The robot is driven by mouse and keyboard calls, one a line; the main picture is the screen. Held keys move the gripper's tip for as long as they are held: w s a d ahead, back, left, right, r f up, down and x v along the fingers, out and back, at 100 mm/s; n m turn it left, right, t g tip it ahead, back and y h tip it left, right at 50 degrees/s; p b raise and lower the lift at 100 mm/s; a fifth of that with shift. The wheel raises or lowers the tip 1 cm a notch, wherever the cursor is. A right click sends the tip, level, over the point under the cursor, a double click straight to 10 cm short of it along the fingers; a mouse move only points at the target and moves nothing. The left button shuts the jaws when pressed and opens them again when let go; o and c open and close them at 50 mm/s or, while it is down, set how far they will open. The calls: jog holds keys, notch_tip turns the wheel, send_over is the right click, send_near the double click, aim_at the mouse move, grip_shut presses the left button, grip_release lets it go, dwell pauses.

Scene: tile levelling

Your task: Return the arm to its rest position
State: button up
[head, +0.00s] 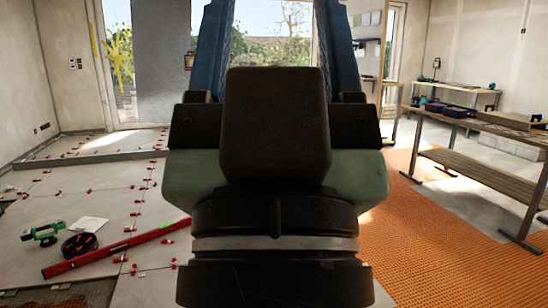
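My gripper (274,30) fills the middle of the head view, close to the camera, with its dark wrist and green-grey body below. Its two blue fingers point up and run out of the top edge, so their tips are hidden. The fingers stand well apart, and the window shows between them. I see nothing held in the visible part of the gap. The arm's links behind the wrist are not visible.
On the tiled floor at left lie a red level (115,249), a black round item (80,244), a green tool (42,232) and several red clips. An orange mat (440,245) covers the right floor. A workbench (470,142) stands at right.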

notch_tip(320, 180, up, 30)
jog(key=p, duration=2.8)
jog(key=shift+r, duration=0.25)
jog(key=shift+c, duration=0.2)
